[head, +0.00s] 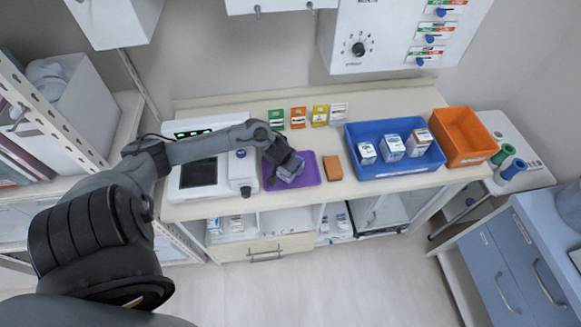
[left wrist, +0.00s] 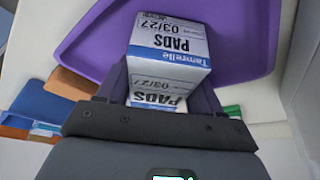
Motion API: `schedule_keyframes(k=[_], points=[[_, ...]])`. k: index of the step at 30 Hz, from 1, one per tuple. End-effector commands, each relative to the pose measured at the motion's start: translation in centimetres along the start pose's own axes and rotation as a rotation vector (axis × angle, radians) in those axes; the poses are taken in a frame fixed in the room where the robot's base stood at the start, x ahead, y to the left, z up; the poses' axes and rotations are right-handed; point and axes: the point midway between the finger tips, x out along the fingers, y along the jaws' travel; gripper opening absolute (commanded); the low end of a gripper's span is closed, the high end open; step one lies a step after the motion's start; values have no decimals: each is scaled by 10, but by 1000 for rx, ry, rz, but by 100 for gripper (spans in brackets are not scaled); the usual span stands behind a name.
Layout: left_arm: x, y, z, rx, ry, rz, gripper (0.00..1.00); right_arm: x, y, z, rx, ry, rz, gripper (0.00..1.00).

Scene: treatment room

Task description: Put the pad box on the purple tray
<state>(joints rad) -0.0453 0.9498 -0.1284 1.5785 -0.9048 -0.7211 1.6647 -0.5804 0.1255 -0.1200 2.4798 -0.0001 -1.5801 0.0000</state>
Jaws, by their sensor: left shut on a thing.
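The pad box (left wrist: 165,60) is a white and blue carton marked "PADS 03/27" in the left wrist view. My left gripper (left wrist: 165,95) is shut on it, with one finger on each side. In the head view the box (head: 290,173) shows under my left gripper (head: 287,165), over the purple tray (head: 311,173). The tray lies flat on the counter and its purple surface (left wrist: 110,45) also shows behind the box in the left wrist view. I cannot tell whether the box touches the tray. My right gripper is not in view.
A white device with a dark screen (head: 198,173) stands left of the tray. An orange block (head: 332,168) lies just right of it. A blue bin (head: 353,148) with several boxes and an orange bin (head: 482,149) stand further right. Small coloured cartons (head: 298,117) line the back.

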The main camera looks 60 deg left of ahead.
Motion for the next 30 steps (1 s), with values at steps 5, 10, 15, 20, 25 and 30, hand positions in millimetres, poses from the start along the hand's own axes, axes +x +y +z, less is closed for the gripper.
schedule_keyframes(k=[5, 10, 15, 20, 25, 30], points=[[1, 0, 0, 0, 2, 1, 34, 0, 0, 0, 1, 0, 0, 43], [2, 0, 0, -1, 1, 1, 34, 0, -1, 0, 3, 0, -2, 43], [3, 1, 1, 0, 1, 1, 84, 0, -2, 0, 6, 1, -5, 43], [3, 0, 1, 0, 1, 1, 91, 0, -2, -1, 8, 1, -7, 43], [2, 0, 1, 0, 1, 1, 91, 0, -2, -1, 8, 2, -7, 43], [-8, 1, 0, 0, 1, 1, 91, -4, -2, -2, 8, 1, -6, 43]])
